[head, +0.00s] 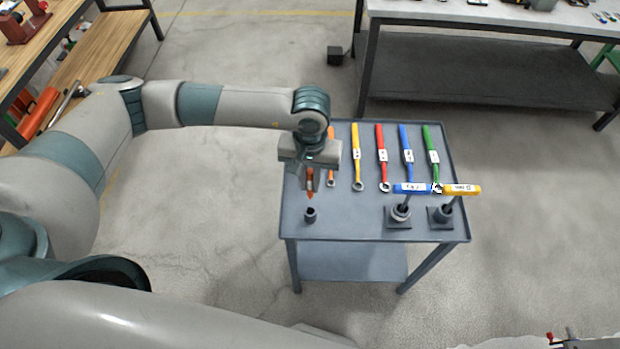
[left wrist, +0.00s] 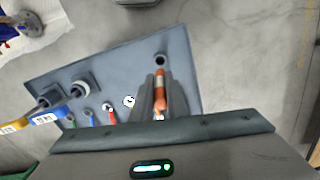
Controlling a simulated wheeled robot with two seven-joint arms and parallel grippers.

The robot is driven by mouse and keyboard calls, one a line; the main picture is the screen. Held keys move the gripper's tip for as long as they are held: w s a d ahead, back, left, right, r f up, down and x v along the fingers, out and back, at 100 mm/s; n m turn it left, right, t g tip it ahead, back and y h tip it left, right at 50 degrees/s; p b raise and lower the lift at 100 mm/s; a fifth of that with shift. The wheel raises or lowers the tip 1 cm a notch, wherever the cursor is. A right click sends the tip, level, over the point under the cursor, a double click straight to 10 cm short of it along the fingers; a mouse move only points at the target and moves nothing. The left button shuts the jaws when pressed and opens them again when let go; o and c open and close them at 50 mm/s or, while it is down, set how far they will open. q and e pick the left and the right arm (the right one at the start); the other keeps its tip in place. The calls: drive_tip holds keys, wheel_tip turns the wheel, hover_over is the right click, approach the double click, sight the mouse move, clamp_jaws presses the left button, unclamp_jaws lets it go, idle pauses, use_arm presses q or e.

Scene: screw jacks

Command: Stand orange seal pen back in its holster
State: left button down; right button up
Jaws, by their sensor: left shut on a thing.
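The orange seal pen (head: 310,188) is in my left gripper (head: 306,184), which is shut on it above the left part of the grey table. In the left wrist view the pen (left wrist: 160,88) stands out between the fingers (left wrist: 152,94), with a pale band on it. The holster (head: 310,215), a small dark open cup, stands near the table's front left corner. Its dark mouth (left wrist: 160,60) looks empty. The pen's tip is just short of the holster in both pictures and appears apart from it; the exact height gap is hard to tell. My right gripper is out of view.
Several coloured wrenches, including a yellow one (head: 356,155) and a red one (head: 381,155), lie on the table (head: 350,228). Two screw jacks with a blue handle (head: 411,188) and a yellow handle (head: 462,190) stand at the front right. The tabletop between holster and jacks is clear.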

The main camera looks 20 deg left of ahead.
sight(310, 197)
use_arm(q)
drive_tip(key=shift+f+b, duration=0.5)
drive_tip(key=shift+f, duration=2.45)
drive_tip(key=shift+b, duration=0.55)
drive_tip(key=shift+f+b, duration=0.3)
drive_tip(key=shift+b, duration=0.45)
drive_tip(key=shift+f, duration=0.15)
drive_tip(key=shift+f+b, duration=2.55)
drive_tip(key=shift+b, duration=0.4)
